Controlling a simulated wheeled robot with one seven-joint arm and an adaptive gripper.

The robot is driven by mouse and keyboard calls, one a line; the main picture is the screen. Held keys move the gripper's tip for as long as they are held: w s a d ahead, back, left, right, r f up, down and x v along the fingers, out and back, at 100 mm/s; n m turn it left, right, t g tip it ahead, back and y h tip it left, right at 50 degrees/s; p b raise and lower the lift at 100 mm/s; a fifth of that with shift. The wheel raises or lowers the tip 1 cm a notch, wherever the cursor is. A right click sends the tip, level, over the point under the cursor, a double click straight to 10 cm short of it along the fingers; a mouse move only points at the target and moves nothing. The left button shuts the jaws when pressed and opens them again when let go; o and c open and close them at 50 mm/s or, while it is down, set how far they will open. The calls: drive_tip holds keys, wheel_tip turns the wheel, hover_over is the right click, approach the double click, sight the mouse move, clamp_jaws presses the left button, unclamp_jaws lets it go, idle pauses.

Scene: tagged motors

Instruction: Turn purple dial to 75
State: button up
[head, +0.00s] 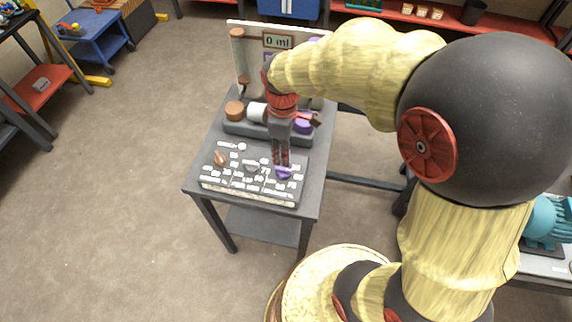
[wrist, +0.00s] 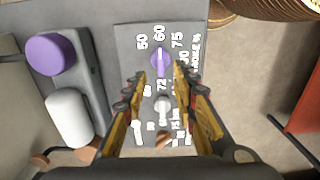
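The purple dial (head: 284,173) is at the right of the grey panel (head: 249,199) on the small table. In the wrist view the purple dial (wrist: 161,62) carries a pale pointer line aimed at about the printed 60, with 50 on one side and 75 on the other. My gripper (head: 281,163) points down over the dial. In the wrist view my gripper (wrist: 160,76) is open, with one finger on each side of the dial and a gap visible on both sides. No finger appears to touch the dial.
A white dial (wrist: 162,106) and a brown dial (wrist: 164,140) share the panel. Beside the panel, a raised block bears a purple cylinder (wrist: 50,54) and a white cylinder (wrist: 69,117). An upright board (head: 240,62) with a "0 ml" display stands behind. Floor is clear left of the table.

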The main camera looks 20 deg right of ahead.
sight(284, 169)
wheel_tip(284, 169, down, 7)
drive_tip(key=shift+f+b, duration=0.2)
drive_tip(key=shift+b, duration=0.85)
drive_tip(key=shift+c, duration=0.3)
clamp_jaws()
